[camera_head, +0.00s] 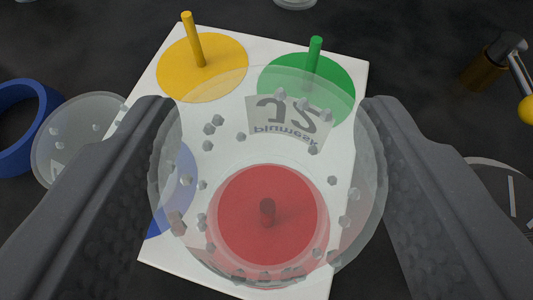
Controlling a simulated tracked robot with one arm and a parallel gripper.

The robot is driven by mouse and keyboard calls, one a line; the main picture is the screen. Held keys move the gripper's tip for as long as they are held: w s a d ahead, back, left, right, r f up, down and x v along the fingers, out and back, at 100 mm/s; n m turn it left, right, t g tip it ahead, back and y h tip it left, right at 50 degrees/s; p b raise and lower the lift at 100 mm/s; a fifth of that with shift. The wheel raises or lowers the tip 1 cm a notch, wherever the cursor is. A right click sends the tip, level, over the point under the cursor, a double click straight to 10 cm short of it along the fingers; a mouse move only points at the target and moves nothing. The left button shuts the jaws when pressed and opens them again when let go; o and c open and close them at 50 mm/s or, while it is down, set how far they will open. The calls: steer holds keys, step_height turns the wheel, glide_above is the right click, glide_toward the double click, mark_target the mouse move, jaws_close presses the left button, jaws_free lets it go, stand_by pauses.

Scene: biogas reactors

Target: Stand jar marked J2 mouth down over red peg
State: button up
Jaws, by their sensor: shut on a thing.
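My gripper (267,112) is shut on a clear jar (366,180), with one finger on each side of it. The jar has small grey lumps or drops on its wall and a label (287,119) reading J2, seen mirrored. Through the jar I see the red disc (240,238) and the red peg (267,211), which is seen almost end-on. The peg shows inside the jar's outline, near the middle of its smaller inner circle. I cannot tell which end is the mouth, or whether the jar touches the board.
The white board (232,35) also bears a yellow peg (194,42) and a green peg (314,55) on discs. A blue disc (180,180) is partly covered. Another clear jar (72,135) and a blue ring (20,150) are at left. A yellow-knobbed fitting (482,68) is at right.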

steer(key=shift+f+b, duration=1)
steer(key=shift+f, duration=1.6)
steer(key=o, duration=1.1)
steer(key=b+v, duration=0.3)
steer(key=v, duration=0.8)
steer(key=shift+s, duration=0.2)
steer(key=b+v, duration=0.2)
steer(key=b, duration=0.3)
steer(key=shift+s, duration=0.1)
